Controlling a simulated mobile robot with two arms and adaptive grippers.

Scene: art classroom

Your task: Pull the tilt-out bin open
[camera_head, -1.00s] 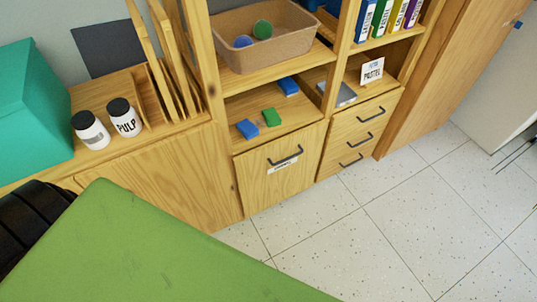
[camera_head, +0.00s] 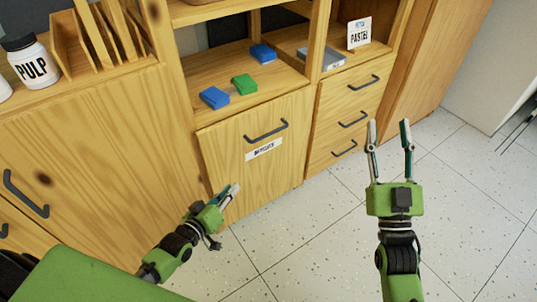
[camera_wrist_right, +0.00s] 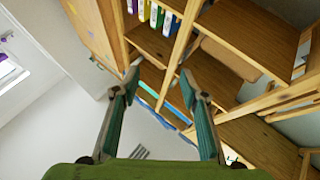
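The tilt-out bin (camera_head: 230,150) is a wooden front below an open shelf, with a dark bar handle (camera_head: 267,132) and a white label (camera_head: 264,150). It looks closed. My left gripper (camera_head: 233,190) is low in front of the bin's lower part, below the handle. It is seen from the side, so its finger opening is unclear; contact with the front cannot be told. My right gripper (camera_head: 388,124) is open and empty, to the right of the bin and apart from the handle. Its spread fingers also show in the right wrist view (camera_wrist_right: 160,78).
Three drawers (camera_head: 347,110) with dark handles stand right of the bin. Blue and green blocks (camera_head: 243,84) lie on the shelf above it. A wooden cabinet (camera_head: 100,170) is at left. The speckled floor (camera_head: 460,190) is clear at right.

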